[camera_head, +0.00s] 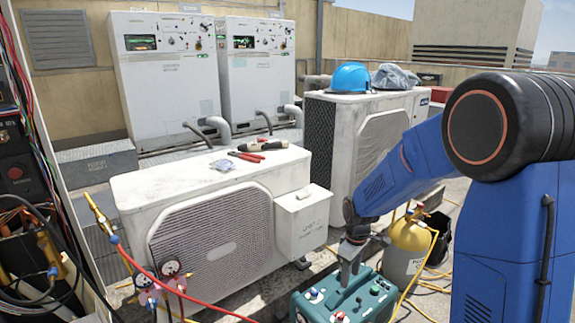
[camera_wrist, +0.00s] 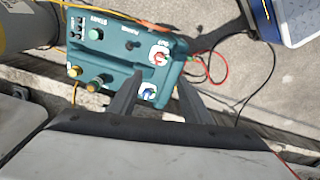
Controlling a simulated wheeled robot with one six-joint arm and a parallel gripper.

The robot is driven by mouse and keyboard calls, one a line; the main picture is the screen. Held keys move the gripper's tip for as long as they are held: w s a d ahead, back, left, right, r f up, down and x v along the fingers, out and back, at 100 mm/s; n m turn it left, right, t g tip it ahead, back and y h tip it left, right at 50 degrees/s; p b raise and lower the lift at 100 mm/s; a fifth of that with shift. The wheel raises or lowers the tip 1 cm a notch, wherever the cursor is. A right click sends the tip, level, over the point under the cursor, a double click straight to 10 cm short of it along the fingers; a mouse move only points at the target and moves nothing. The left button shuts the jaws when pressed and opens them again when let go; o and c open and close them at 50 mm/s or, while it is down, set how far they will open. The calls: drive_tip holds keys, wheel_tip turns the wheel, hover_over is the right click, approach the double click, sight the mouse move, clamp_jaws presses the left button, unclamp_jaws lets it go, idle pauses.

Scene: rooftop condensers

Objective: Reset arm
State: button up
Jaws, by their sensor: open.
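My blue arm (camera_head: 395,175) reaches from the right side of the picture down to the lower middle in the head view. My gripper (camera_head: 350,270) points downward just above or in front of a teal machine (camera_head: 375,303); I cannot tell if it touches it. In the wrist view my gripper (camera_wrist: 158,82) shows two grey fingers spread apart with nothing between them. Beyond them lies the teal machine (camera_wrist: 110,45), with knobs, a switch and red and blue fittings.
A white condenser (camera_head: 215,215) with pliers on top stands at centre left. Another condenser (camera_head: 365,115) bears a blue hard hat (camera_head: 349,77). A yellow-topped cylinder (camera_head: 408,245) stands close to my forearm. Gauges (camera_head: 160,280) with a red hose hang at lower left.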

drive_tip(key=s+d+r+m+t, duration=0.2)
drive_tip(key=s+d+r+m, duration=0.2)
drive_tip(key=s+r, duration=1.05)
drive_tip(key=s+d+r+m+t, duration=0.1)
drive_tip(key=s+r+m, duration=0.1)
drive_tip(key=s, duration=0.6)
drive_tip(key=s+d+r+m+t, duration=0.1)
drive_tip(key=s+r+m, duration=0.2)
drive_tip(key=s, duration=0.5)
drive_tip(key=shift+s+d+r, duration=0.15)
drive_tip(key=shift+s+r, duration=0.1)
drive_tip(key=shift+r, duration=0.05)
